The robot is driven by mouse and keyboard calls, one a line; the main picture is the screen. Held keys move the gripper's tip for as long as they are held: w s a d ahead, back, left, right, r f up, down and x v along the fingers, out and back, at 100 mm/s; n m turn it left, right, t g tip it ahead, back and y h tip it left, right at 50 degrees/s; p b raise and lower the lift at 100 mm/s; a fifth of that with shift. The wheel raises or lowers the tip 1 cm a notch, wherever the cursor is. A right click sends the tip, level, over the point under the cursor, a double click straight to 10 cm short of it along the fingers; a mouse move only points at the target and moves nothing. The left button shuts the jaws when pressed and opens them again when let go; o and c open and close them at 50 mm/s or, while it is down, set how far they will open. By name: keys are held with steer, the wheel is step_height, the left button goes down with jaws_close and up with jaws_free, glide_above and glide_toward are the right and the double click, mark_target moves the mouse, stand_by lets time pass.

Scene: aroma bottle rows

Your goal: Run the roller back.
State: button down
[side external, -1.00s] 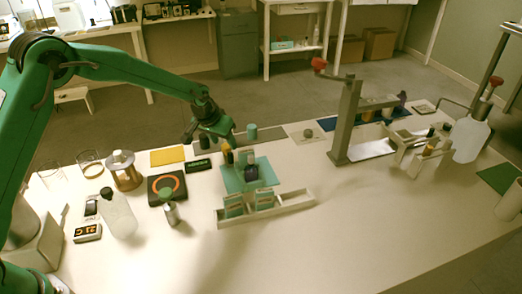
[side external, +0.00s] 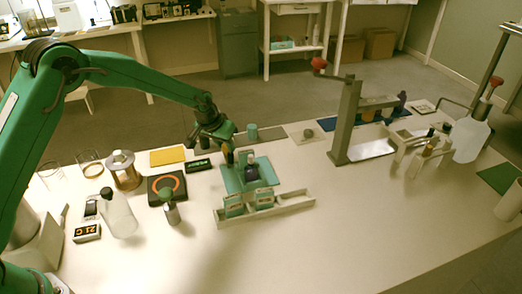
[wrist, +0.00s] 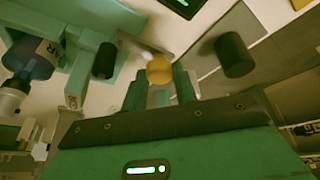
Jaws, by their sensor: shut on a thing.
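The teal fixture (side external: 262,167) stands mid-table, with a dark blue bottle (side external: 253,173) in it. The wrist view shows the bottle (wrist: 28,58) at the left, with part of its label. A dark cylinder (wrist: 105,60), which looks like the roller, is by the teal fixture parts. My gripper (wrist: 160,85) is shut on a yellow-orange knob (wrist: 159,69), seen between its two green fingers. In the side view my gripper (side external: 228,156) is at the left-back of the fixture and hides the knob. How the knob joins the roller is hidden.
A cream rack (side external: 295,204) with teal boxes stands in front of the fixture. A dark green cylinder (side external: 252,132) stands behind it. The black pad with an orange ring (side external: 167,189) is to the left. A grey press (side external: 346,120) stands to the right. The front table is clear.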

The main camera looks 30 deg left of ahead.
steer(key=shift+w+d, duration=2.35)
steer(key=shift+d, duration=0.05)
steer(key=shift+w+d, duration=0.8)
steer(key=shift+d, duration=0.15)
steer(key=c, duration=1.1)
jaws_free()
steer(key=shift+c, duration=0.2)
steer(key=shift+o, duration=0.2)
steer(key=shift+a, duration=0.1)
steer(key=shift+r, duration=0.1)
steer(key=v, duration=0.7)
steer(key=shift+r, duration=0.25)
